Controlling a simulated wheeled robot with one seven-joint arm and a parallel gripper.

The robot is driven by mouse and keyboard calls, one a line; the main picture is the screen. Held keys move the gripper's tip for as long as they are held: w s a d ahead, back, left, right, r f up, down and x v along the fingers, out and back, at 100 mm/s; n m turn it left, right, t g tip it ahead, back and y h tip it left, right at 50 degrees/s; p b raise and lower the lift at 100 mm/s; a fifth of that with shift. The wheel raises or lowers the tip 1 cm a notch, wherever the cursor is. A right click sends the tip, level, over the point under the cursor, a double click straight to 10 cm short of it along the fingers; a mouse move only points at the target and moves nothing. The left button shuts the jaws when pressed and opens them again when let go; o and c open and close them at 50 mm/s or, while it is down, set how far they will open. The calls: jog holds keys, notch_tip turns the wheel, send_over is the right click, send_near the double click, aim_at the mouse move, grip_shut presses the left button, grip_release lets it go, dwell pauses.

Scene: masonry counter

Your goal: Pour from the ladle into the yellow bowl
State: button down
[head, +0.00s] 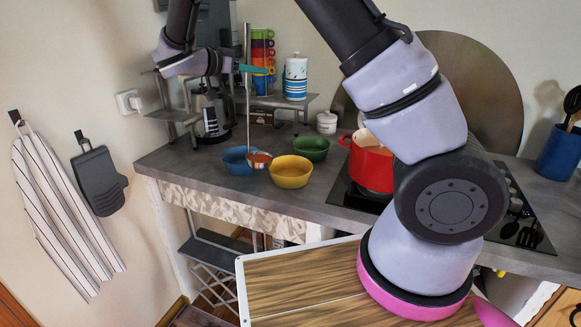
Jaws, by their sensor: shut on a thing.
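My gripper (246,68) is shut on the upper part of the ladle's long thin handle. The ladle (248,108) hangs about upright, with its small reddish-brown cup (260,160) low over the counter. In the picture the cup lies between the blue bowl (236,163) and the yellow bowl (290,173), overlapping the edges of both. I cannot tell its exact height above them. The yellow bowl stands upright near the counter's front edge. Its inside looks yellow-orange, and I cannot tell whether it holds anything.
A green bowl (311,148) stands behind the yellow one. A red pot (370,163) on the stove is partly hidden by my arm. Stacked coloured cups (262,50) and a blue-white canister (296,78) stand on a raised shelf behind. Some counter (165,157) is clear at left.

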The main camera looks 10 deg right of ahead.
jog(key=shift+d+r, duration=0.1)
jog(key=shift+d, duration=0.3)
jog(key=shift+w+d+r+y, duration=0.1)
jog(key=shift+d+y, duration=0.2)
jog(key=shift+m+g+y, duration=0.3)
jog(key=shift+g+y, duration=0.1)
jog(key=shift+y, duration=0.3)
jog(key=shift+w+d, duration=0.2)
jog(key=shift+d, duration=1)
jog(key=shift+w+d, duration=0.15)
jog(key=shift+d, duration=1.05)
jog(key=d+y, duration=0.2)
jog(key=d, duration=0.4)
jog(key=shift+w+f+g, duration=0.3)
jog(key=shift+w+f, duration=0.15)
dwell(1.0)
jog(key=shift+m+y, duration=0.4)
jog(key=shift+y, duration=0.2)
jog(key=shift+w+d+f, duration=0.1)
jog(key=shift+d+f, duration=0.3)
jog(key=shift+d, duration=0.3)
jog(key=shift+w+d+f, duration=0.15)
jog(key=shift+d+f, duration=0.3)
jog(key=shift+d, duration=0.25)
jog(key=shift+w+d+f, duration=0.1)
jog(key=shift+d+f, duration=0.3)
jog(key=shift+d, duration=0.3)
